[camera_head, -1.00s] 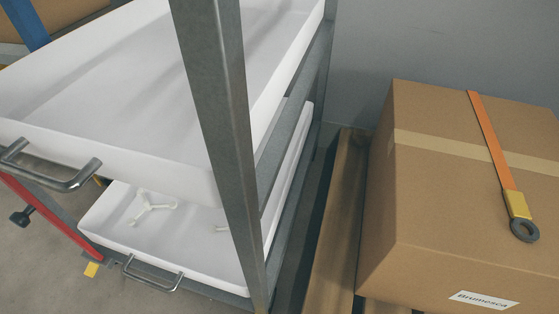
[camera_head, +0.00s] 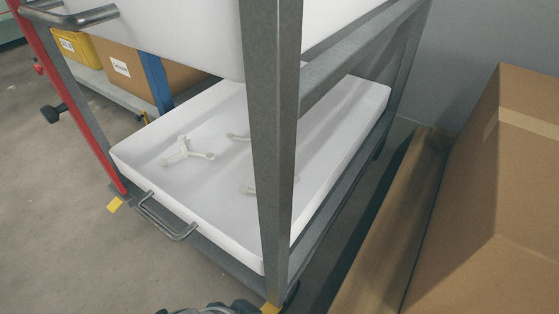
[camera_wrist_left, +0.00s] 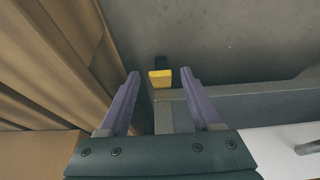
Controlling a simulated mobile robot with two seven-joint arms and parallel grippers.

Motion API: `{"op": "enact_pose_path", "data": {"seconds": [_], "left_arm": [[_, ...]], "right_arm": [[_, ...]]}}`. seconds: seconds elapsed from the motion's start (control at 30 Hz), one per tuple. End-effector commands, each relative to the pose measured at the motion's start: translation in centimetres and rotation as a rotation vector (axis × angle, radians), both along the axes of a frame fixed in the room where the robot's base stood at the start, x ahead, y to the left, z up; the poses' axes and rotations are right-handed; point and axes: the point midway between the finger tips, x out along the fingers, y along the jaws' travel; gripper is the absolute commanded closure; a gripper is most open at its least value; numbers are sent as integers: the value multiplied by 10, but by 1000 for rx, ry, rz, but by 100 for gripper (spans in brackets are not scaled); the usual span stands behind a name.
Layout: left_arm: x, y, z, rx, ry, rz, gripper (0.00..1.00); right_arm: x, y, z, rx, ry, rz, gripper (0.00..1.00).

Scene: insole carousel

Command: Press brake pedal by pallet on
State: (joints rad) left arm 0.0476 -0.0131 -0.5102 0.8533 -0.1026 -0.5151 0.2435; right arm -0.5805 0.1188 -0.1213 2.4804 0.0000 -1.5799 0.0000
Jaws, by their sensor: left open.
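A yellow brake pedal (camera_head: 271,308) shows at the bottom edge of the head view, at the foot of the grey rack post (camera_head: 272,150) nearest the wooden pallet (camera_head: 385,240). A yellow pedal with a dark part behind it also shows in the left wrist view (camera_wrist_left: 160,78). My left gripper (camera_wrist_left: 159,73) is open and empty, its two purple fingers on either side of that pedal in the picture. Whether they touch it I cannot tell. Another yellow pedal (camera_head: 115,205) sits at the rack's left foot. My right gripper is not in view.
A lower white tray (camera_head: 225,230) with several pale parts and a metal handle (camera_head: 165,218) sits in the rack, under an upper tray. A large cardboard box (camera_head: 500,200) stands on the pallet at right. Concrete floor (camera_head: 70,250) is clear at left.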

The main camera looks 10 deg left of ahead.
Motion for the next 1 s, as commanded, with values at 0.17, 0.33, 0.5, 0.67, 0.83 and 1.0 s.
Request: {"op": "enact_pose_path", "data": {"seconds": [0.17, 0.33, 0.5, 0.67, 0.83, 1.0], "left_arm": [[3, -1, -8, 0, 0, 0, 35], [3, -1, -7, 0, 0, 0, 35], [3, -1, -7, 0, 0, 0, 45], [3, -1, -7, 0, 0, 0, 63], [3, -1, -7, 0, 1, 0, 82], [3, -1, -8, 1, 1, 0, 100]], "right_arm": [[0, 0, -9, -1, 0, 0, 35], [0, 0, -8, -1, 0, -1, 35], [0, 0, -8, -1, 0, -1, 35], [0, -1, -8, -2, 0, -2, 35], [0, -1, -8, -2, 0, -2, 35], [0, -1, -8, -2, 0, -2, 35]]}}
